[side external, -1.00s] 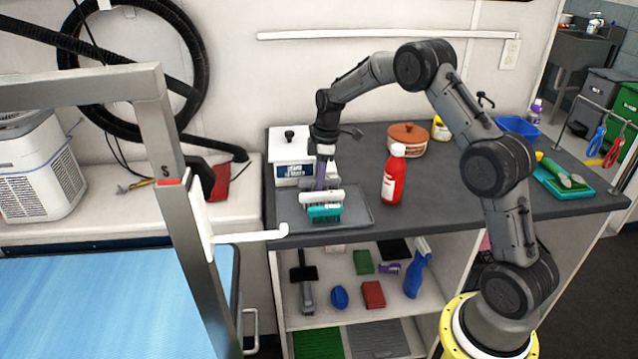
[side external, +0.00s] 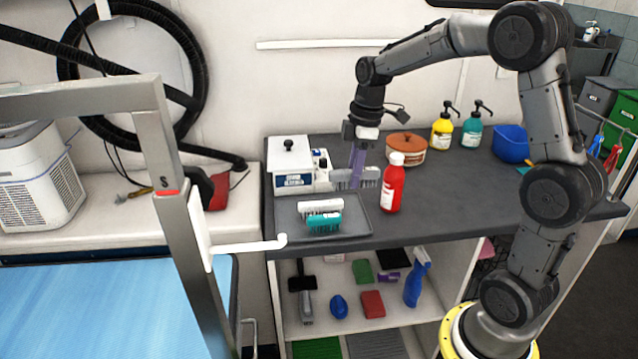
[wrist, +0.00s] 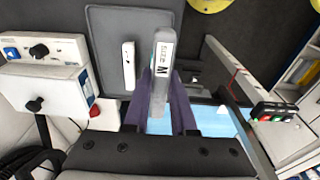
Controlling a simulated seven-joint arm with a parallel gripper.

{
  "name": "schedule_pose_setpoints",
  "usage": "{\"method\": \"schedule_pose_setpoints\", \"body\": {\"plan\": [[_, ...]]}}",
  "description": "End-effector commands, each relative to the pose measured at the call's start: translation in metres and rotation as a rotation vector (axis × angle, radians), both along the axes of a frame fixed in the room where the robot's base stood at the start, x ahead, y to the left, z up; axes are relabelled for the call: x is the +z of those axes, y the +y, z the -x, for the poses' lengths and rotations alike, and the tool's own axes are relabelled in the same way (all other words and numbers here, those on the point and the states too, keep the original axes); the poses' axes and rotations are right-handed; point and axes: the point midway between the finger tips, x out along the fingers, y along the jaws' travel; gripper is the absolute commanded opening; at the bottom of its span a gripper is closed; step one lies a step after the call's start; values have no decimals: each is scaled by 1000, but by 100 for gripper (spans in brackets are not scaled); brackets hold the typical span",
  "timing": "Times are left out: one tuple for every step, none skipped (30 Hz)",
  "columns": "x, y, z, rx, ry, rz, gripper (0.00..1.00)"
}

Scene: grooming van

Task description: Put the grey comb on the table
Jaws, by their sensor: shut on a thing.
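The grey comb (side external: 345,180) is held in my gripper (side external: 358,168), between its purple fingers, above the dark counter behind the right part of the grey tray (side external: 354,226). In the wrist view the grey comb (wrist: 160,72) stands between the fingers, with a "size M" label on it. A white comb (side external: 320,206) and a teal comb (side external: 325,221) lie on the tray. The white comb also shows in the wrist view (wrist: 128,66). A table with a blue top (side external: 110,305) is at the lower left, well away from my gripper.
A red bottle (side external: 392,186) stands just right of the held comb. A white box (side external: 290,163) is on its left, and an orange-brown pot (side external: 406,148) behind it. A grey metal post (side external: 200,250) with a white arm rises between counter and blue-topped table.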

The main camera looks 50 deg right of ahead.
Motion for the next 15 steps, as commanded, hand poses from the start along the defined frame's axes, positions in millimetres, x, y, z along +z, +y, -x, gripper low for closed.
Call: {"method": "schedule_pose_setpoints", "body": {"plan": [[1,1,2,0,0,0,0],[1,1,3,0,1,-1,0],[1,1,4,0,1,0,0],[2,1,5,0,1,0,0],[2,1,5,-2,2,0,0],[2,1,5,-7,1,0,0],[2,1,5,-15,1,0,0],[2,1,5,-26,2,0,0],[2,1,4,-46,2,0,0],[2,0,3,-64,1,0,0],[3,-1,1,-86,0,0,0],[5,-2,-3,-118,-1,0,0],[6,-4,-5,-144,-1,0,0],[7,-5,-9,-170,0,-1,0],[7,-5,-16,-203,2,-1,0]]}}
